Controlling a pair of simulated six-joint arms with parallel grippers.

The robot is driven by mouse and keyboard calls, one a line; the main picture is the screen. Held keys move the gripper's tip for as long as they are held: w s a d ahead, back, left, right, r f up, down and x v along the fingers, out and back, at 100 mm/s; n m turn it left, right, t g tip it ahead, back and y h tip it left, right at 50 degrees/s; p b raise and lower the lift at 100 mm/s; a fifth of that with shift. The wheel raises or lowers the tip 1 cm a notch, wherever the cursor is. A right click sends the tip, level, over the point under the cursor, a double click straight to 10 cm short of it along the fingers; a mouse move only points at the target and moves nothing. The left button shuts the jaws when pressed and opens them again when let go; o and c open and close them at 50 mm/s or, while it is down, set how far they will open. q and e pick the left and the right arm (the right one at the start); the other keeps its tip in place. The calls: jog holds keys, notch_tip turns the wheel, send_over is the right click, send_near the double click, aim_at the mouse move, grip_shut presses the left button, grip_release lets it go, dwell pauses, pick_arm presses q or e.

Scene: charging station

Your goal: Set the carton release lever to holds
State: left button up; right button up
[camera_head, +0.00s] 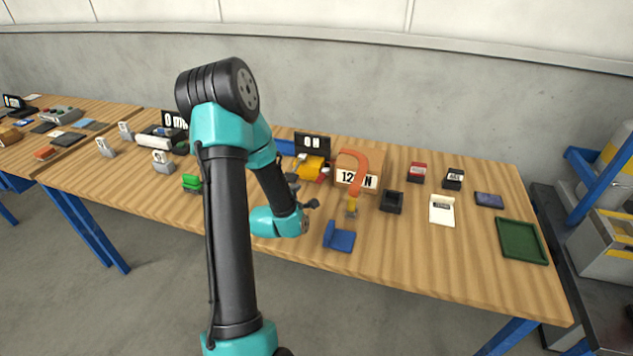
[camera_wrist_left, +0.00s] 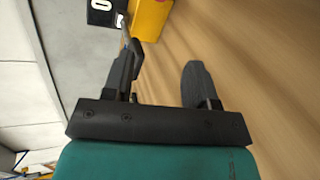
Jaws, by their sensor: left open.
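My left gripper (camera_wrist_left: 160,78) is open in the left wrist view, with one dark finger on each side and nothing held between them. In the head view it (camera_head: 309,206) is small and partly hidden by its own wrist, in front of a yellow device (camera_head: 311,168). The yellow device also shows at the top of the wrist view (camera_wrist_left: 150,18). A grey lever-like bar (camera_wrist_left: 132,42) there reaches toward the left finger; I cannot tell whether they touch.
A black display (camera_head: 312,141) stands behind the yellow device. A blue holder (camera_head: 339,238) and a black open box (camera_head: 391,202) lie nearby. A white stand (camera_head: 441,210) and a green tray (camera_head: 521,241) are farther right. Bare wood lies along the front right.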

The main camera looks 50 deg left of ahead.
aim_at(317, 182)
pick_arm(q)
jog(key=shift+s+d+r+m+t+h, duration=0.1)
jog(key=shift+s+d+m+t+h, duration=0.1)
jog(key=shift+s+d+t, duration=0.3)
jog(key=shift+s+d+r+m+t+h, duration=0.1)
jog(key=shift+s+d+m+t+h, duration=0.15)
jog(key=shift+d, duration=0.35)
jog(key=x, duration=1.7)
jog(key=shift+w+a+f, duration=0.1)
jog(key=shift+w+a, duration=0.05)
grip_shut()
